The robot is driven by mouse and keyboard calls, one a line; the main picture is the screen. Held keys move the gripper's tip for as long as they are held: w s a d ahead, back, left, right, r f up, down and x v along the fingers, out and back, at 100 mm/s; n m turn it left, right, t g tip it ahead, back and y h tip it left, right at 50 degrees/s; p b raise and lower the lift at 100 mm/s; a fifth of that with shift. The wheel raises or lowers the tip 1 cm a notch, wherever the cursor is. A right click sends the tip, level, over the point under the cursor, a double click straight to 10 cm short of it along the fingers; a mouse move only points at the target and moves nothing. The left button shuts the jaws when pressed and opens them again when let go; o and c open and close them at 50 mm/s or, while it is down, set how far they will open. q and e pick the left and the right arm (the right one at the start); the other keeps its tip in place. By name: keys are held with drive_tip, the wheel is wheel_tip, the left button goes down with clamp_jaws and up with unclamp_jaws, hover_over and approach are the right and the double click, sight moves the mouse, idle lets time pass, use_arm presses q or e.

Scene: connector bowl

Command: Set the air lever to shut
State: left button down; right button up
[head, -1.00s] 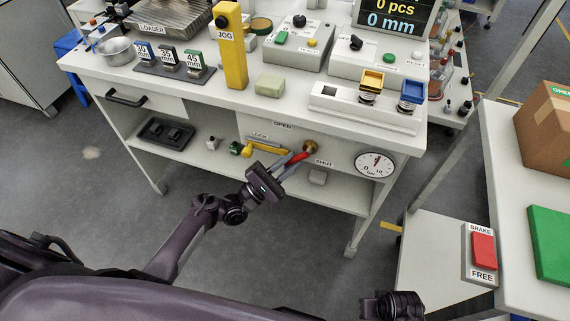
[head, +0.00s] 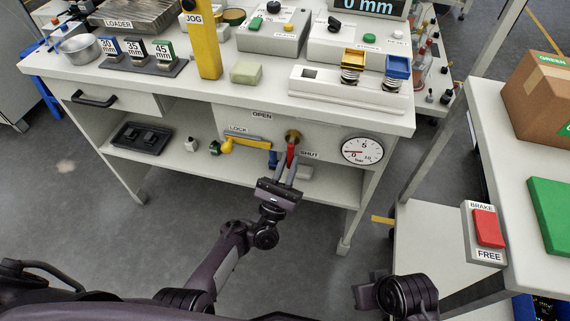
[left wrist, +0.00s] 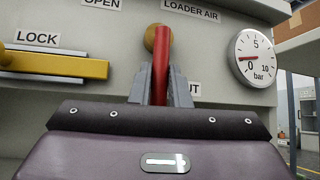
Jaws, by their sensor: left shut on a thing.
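The red air lever (head: 291,153) hangs from a brass hub on the front panel of the bench. It points almost straight down, beside the SHUT label (head: 309,154); the OPEN label (head: 262,115) is above left. In the left wrist view the lever (left wrist: 161,60) is upright in the picture, between my fingers. My left gripper (head: 285,168) is shut on the lever's lower part. The gripper also shows in the left wrist view (left wrist: 160,88). The round gauge (head: 362,151) has its red needle near 0. Part of my right arm shows at the lower right; its jaws are unclear.
A yellow bar (head: 247,142) under the LOCK label lies left of the lever. A black tray (head: 141,137) and small items stand on the shelf below. A side table at right carries a red BRAKE switch (head: 489,227) and a brown box (head: 540,95).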

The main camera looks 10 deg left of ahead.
use_arm(q)
drive_tip(key=shift+d+n+y, duration=0.1)
drive_tip(key=shift+n+y, duration=0.3)
drive_tip(key=shift+y, duration=0.1)
use_arm(e)
drive_tip(key=shift+w+a, duration=0.1)
drive_tip(key=shift+a, duration=0.05)
use_arm(q)
drive_tip(key=c, duration=1.4)
unclamp_jaws()
drive_tip(key=shift+o, duration=0.2)
